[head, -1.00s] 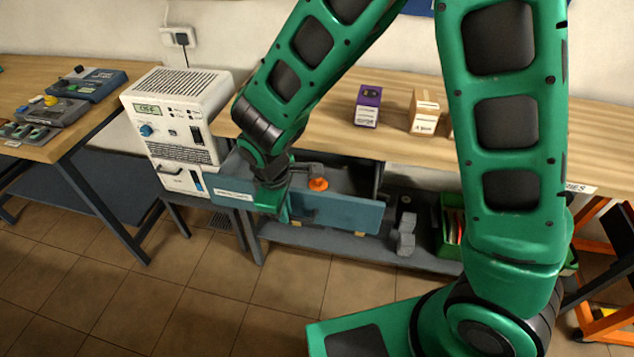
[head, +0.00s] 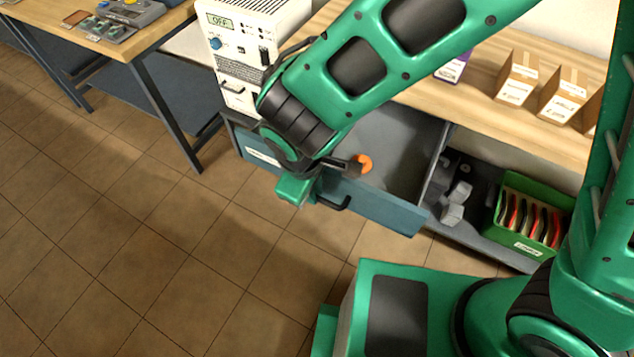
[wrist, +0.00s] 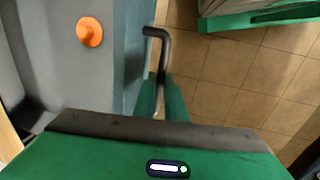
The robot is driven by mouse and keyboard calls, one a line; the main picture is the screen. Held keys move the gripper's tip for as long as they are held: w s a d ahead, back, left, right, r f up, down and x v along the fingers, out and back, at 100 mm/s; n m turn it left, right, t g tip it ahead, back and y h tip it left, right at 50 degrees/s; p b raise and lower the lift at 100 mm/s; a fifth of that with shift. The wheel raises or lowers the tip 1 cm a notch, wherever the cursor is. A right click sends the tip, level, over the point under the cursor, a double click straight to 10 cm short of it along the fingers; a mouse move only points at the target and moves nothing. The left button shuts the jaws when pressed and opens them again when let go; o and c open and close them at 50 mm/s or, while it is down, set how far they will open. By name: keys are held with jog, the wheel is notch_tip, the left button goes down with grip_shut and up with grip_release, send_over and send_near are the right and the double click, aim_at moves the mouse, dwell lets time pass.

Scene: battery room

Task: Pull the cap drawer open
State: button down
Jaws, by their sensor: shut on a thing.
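The drawer's blue-grey front (head: 385,210) stands out from under the bench, so the drawer is open and its grey inside shows. A dark bar handle (head: 338,204) is on the front; it also shows in the wrist view (wrist: 161,45). My gripper (head: 308,192) is at the front face, and its fingers (wrist: 161,97) are shut on the handle. An orange cap (head: 363,163) lies inside the drawer, and it shows at the upper left of the wrist view (wrist: 89,32). My wrist hides part of the drawer front.
A green bin (head: 530,220) of upright packets and several grey pieces (head: 457,200) sit on the lower shelf to the right. A white power unit (head: 250,35) reading OFF stands to the left. Boxes (head: 517,80) stand on the bench. The tiled floor (head: 200,240) before the drawer is clear.

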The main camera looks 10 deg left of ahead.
jog(key=shift+a, duration=0.1)
jog(key=c, duration=1.8)
grip_release()
jog(key=shift+r, duration=0.1)
jog(key=r, duration=0.3)
jog(key=s+r, duration=0.1)
jog(key=r, duration=0.6)
jog(key=shift+s+a+r, duration=0.25)
jog(key=shift+s, duration=0.15)
